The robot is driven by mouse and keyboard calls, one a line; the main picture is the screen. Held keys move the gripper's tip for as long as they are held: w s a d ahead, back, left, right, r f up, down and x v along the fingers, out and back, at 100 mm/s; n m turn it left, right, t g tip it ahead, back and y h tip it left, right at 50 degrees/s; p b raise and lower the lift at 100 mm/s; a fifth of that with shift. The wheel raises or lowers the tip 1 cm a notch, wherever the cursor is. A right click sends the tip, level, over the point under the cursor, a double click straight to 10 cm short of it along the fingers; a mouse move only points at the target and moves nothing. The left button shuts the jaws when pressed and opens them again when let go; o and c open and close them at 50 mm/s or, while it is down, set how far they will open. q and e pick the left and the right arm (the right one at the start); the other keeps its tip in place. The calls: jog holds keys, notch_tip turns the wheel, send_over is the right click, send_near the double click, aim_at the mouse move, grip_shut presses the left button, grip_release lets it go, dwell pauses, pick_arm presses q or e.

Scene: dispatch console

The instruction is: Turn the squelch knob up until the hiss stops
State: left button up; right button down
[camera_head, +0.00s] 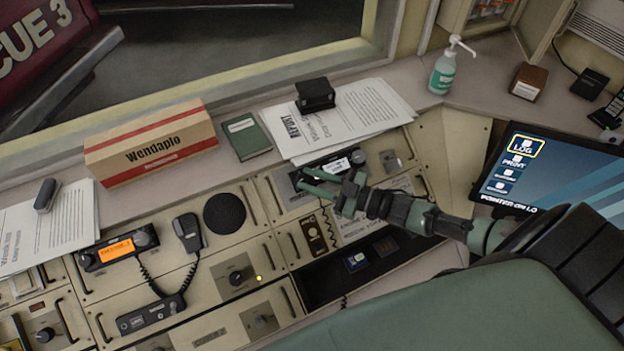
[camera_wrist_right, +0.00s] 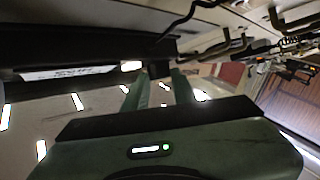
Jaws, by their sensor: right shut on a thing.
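My right gripper (camera_head: 304,178) reaches in from the right over the console, at the left end of a dark radio unit (camera_head: 338,163) with a pale label. In the right wrist view its two green fingers (camera_wrist_right: 158,74) are on either side of a small dark knob-like part (camera_wrist_right: 157,68). The gripper is shut on this part. I cannot read any marking that names it as the squelch knob, and its pointer is hidden. My left gripper is not in view.
Another radio (camera_head: 118,246) with an orange display and a hand microphone (camera_head: 188,232) are at the left. A knob (camera_head: 237,277) sits beside a lit yellow lamp. Papers (camera_head: 350,120), a green book (camera_head: 246,136) and a Wendaplo box (camera_head: 150,145) lie behind the panels.

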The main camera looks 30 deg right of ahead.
jog(key=m+t+h, duration=0.1)
jog(key=m, duration=0.1)
jog(key=m+t+h+p, duration=0.1)
jog(key=m+h, duration=0.1)
jog(key=m+t+h, duration=0.1)
jog(key=shift+s+a+f+m+t+h, duration=0.1)
jog(key=shift+s+a+m+t+h, duration=0.1)
jog(key=shift+a+m+t+h, duration=0.2)
jog(key=m+h, duration=0.5)
jog(key=m+t+h, duration=0.1)
jog(key=m+h, duration=0.1)
jog(key=h, duration=0.1)
jog(key=shift+a+f+m+p, duration=0.1)
jog(key=shift+a+m+p, duration=0.3)
jog(key=shift+h, duration=0.4)
jog(key=c, duration=1.1)
grip_release()
jog(key=shift+c, duration=0.2)
